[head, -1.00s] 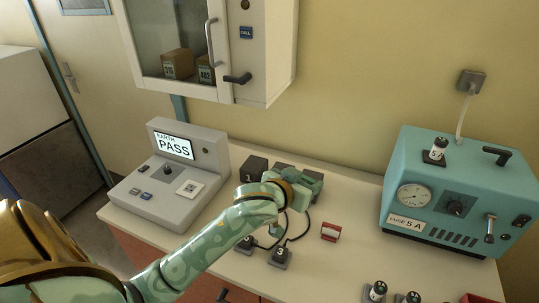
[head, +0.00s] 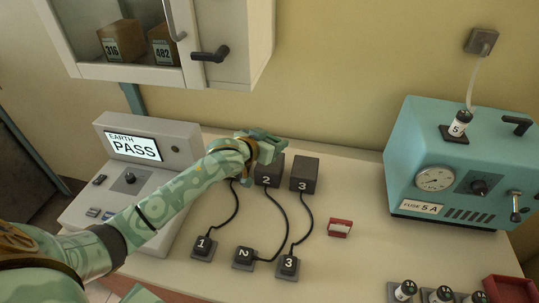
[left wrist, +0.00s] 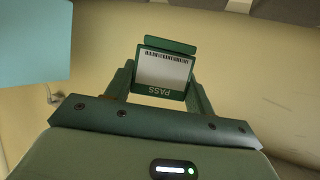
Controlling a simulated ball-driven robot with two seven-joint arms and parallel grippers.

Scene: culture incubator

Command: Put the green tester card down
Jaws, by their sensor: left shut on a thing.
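My left gripper (left wrist: 160,85) is shut on the green tester card (left wrist: 163,72), which has a white face with a barcode and the word PASS. In the head view my left gripper (head: 265,148) is above the back of the bench, by the dark blocks. I cannot make out the card clearly there. The grey tester (head: 185,140) stands to its left, its screen reading EARTH PASS. My left arm crosses in front of part of the tester. My right gripper is not in view.
Dark blocks 2 (head: 266,180) and 3 (head: 303,175) have cables to numbered plugs (head: 288,266) in front. A small red-and-white holder (head: 340,228) sits to their right. A teal machine (head: 440,160) stands at the right. A wall cabinet (head: 240,45) hangs above. Bare bench lies around the red holder.

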